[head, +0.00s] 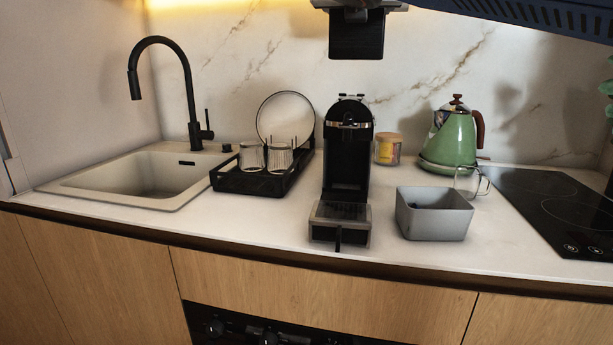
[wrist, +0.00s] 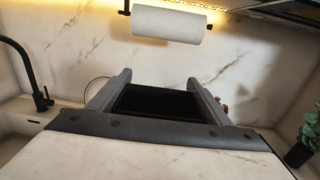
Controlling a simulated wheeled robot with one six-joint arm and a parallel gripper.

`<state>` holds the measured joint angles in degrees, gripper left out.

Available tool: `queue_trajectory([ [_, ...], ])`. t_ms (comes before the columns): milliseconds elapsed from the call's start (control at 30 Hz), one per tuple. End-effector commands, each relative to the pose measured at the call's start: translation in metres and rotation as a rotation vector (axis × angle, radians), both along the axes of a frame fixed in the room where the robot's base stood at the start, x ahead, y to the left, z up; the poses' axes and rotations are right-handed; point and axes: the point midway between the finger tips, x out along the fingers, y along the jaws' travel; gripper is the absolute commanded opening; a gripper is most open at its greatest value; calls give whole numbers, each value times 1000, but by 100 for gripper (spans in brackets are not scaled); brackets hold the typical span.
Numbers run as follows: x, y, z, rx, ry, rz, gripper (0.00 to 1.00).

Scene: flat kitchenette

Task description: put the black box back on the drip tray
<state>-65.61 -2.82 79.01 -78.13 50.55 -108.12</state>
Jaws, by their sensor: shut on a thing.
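The black box (head: 356,40) hangs high in the air at the top of the head view, above and behind the coffee machine as pictured. My gripper (head: 358,6) is shut on it from above; the top of the gripper is cut off by the frame edge. In the wrist view the box (wrist: 160,102) sits between the two grey fingers of my gripper (wrist: 160,92). The drip tray (head: 341,211) is at the front foot of the black coffee machine (head: 347,150), and its dark top looks bare.
A grey open bin (head: 434,222) stands just right of the drip tray. A dish rack (head: 247,183) with glasses and a plate is to the left. A green kettle (head: 453,140), yellow jar (head: 387,149) and glass mug (head: 467,183) are to the right. The paper roll (wrist: 168,23) hangs on the wall.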

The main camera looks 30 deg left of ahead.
Motion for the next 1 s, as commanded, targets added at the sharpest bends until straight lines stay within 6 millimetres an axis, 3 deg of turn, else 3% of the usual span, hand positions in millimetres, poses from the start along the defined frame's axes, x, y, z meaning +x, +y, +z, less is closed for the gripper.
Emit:
queue_trajectory([
  [100,-5,-7,4,-1,0,-4,33],
  [233,-6,-8,-12,-4,0,-6,33],
  [1000,-6,-7,-179,-5,0,-4,33],
])
